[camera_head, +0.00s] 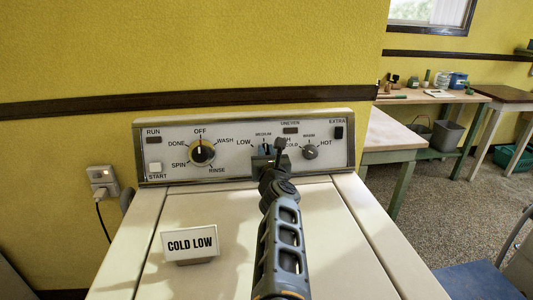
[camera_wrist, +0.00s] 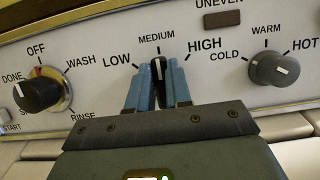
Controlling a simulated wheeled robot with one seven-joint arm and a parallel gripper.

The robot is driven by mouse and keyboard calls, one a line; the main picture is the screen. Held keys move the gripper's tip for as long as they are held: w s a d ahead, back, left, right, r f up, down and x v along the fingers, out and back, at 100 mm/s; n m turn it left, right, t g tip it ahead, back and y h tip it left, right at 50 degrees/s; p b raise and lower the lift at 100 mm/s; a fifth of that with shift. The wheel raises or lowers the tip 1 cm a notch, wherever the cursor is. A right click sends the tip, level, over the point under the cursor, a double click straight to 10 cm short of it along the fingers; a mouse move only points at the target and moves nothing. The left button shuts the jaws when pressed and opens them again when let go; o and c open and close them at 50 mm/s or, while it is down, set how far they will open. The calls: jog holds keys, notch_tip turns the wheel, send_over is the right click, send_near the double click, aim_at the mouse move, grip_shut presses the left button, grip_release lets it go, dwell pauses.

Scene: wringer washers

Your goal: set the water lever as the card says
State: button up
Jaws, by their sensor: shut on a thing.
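The card (camera_head: 190,244) reads COLD LOW and stands on the white top of the washer (camera_head: 150,222). The water lever (camera_wrist: 158,68) is black with a white mark. It points up towards MEDIUM, between LOW on its left and HIGH on its right. My gripper (camera_wrist: 159,80) is shut on the lever, one blue finger on each side. In the head view my gripper (camera_head: 265,152) hides much of the lever.
Right of the lever is the grey temperature knob (camera_wrist: 276,68), marked COLD, WARM and HOT. Left of it is the black timer knob (camera_wrist: 38,92). A START button (camera_head: 155,167) and a black EXTRA switch (camera_head: 338,132) sit at the panel's ends.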

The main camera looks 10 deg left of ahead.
grip_shut()
jog(key=shift+n, duration=0.4)
jog(key=n, duration=0.1)
jog(key=n+y, duration=0.1)
jog(key=n, duration=0.1)
jog(key=n+g+y+p, duration=0.1)
jog(key=shift+s+a+n, duration=0.1)
jog(key=shift+a+n, duration=0.15)
jog(key=shift+n, duration=0.05)
jog(key=n, duration=0.2)
jog(key=n+g+y, duration=0.1)
jog(key=n, duration=0.1)
jog(key=n+g+p, duration=0.1)
jog(key=shift+s+a+f+n+y, duration=0.2)
jog(key=shift+a+f+n+y, duration=0.1)
jog(key=shift+a+n, duration=0.1)
jog(key=o, duration=0.6)
grip_release()
jog(key=shift+s+d, duration=0.1)
jog(key=shift+s, duration=0.05)
jog(key=shift+p+v, duration=0.95)
jog(key=shift+v, duration=2.8)
